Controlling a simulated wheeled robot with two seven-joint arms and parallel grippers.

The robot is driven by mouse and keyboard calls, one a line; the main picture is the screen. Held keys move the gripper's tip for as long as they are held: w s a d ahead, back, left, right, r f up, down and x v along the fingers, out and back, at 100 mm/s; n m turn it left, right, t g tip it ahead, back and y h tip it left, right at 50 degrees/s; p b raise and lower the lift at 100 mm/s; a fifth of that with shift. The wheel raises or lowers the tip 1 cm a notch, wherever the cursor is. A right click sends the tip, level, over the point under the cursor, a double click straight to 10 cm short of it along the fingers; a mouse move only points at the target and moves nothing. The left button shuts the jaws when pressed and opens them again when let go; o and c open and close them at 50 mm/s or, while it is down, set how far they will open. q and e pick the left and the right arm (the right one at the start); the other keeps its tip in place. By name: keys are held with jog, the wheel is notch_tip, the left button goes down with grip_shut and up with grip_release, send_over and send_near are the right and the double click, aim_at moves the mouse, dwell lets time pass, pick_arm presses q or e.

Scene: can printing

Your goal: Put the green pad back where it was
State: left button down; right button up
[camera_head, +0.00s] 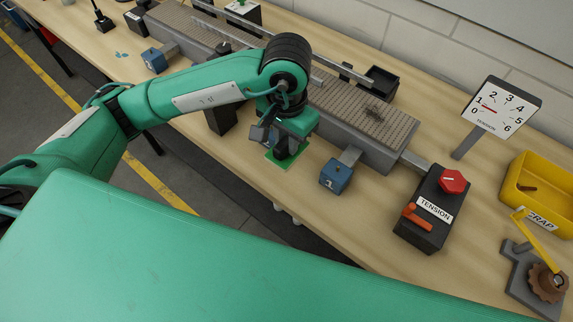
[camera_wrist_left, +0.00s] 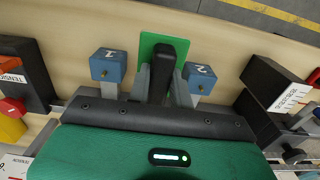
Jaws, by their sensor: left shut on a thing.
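The green pad (camera_head: 271,155) is a flat green square with an upright black handle (camera_wrist_left: 170,62); its green plate (camera_wrist_left: 149,46) also shows in the left wrist view. My left gripper (camera_head: 291,143) points down over it, its fingers on both sides of the handle, shut on it. The pad is over the bench near its front edge, between two blue blocks numbered 1 (camera_wrist_left: 108,68) and 2 (camera_wrist_left: 201,76). I cannot tell whether it touches the wood. My right gripper is not in view.
Behind is a grey conveyor (camera_head: 365,118) with rails. To the right stand a black TENSION box (camera_head: 424,224) with a red knob, a dial (camera_head: 500,107) and a yellow scrap bin (camera_head: 545,195). Block 1 (camera_head: 336,180) is close by. A black labelled box (camera_wrist_left: 275,84) is right in the wrist view.

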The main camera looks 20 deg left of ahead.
pick_arm(q)
jog(key=shift+f+p, duration=1.3)
jog(key=shift+f, duration=4.6)
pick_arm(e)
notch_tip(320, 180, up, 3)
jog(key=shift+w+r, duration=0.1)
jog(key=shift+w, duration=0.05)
pick_arm(q)
jog(key=shift+f+b, duration=0.2)
jog(key=shift+b, duration=0.15)
jog(key=c, duration=1.3)
grip_release()
jog(key=shift+r, duration=0.1)
jog(key=shift+o, duration=0.2)
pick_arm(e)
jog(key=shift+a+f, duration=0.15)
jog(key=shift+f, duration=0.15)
